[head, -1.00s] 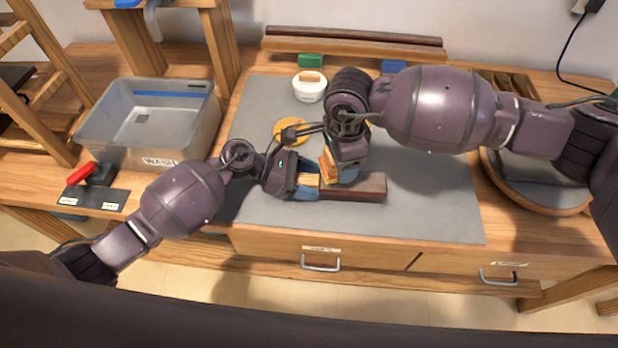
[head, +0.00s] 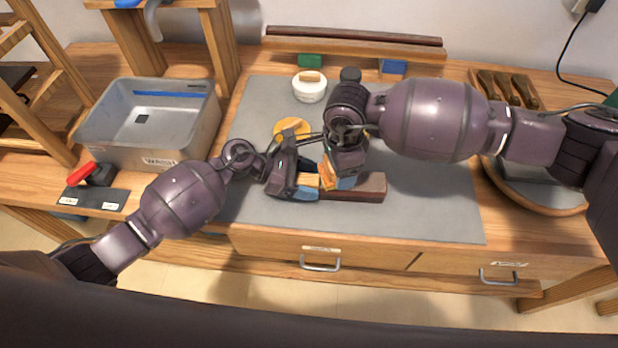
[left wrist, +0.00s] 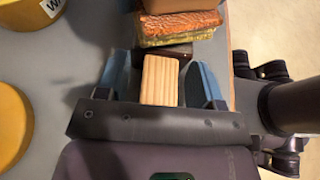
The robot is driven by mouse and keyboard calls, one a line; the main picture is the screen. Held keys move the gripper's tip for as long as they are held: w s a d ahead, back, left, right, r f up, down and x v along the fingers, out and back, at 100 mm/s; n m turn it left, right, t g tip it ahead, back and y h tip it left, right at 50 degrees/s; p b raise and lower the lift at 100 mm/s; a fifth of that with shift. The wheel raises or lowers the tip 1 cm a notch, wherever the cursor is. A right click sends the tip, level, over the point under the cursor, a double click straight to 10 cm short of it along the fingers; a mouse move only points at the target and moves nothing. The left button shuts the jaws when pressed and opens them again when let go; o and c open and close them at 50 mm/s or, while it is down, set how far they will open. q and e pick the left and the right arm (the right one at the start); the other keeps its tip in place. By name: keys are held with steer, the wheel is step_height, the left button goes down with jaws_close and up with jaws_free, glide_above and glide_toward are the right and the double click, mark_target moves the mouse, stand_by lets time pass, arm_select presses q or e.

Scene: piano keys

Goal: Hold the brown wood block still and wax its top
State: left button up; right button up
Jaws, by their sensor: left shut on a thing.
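The dark brown wood block (head: 362,188) lies flat on the grey mat near its front edge. A pale wood piece (left wrist: 160,80) at its left end sits between the blue fingers of my left gripper (head: 308,181), which is shut on it. I cannot tell whether the pale and dark wood are one piece. My right gripper (head: 342,178) is low over the block, beside my left fingers. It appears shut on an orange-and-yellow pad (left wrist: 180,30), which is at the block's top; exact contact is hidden. A yellow round tin (head: 292,129) lies behind my left gripper.
A grey wash bin (head: 150,125) is at left, a round tray (head: 530,190) at right. Wooden rails (head: 355,45) line the back. The mat's right part is clear.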

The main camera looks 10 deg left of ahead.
mark_target(382, 182)
steer(key=shift+f, duration=0.6)
steer(key=shift+d+r, duration=0.1)
steer(key=shift+d, duration=1.5)
steer(key=shift+d, duration=0.15)
steer(key=shift+d+f, duration=0.15)
steer(key=shift+d, duration=1.4)
steer(key=shift+d+f, duration=0.15)
steer(key=shift+d, duration=1.4)
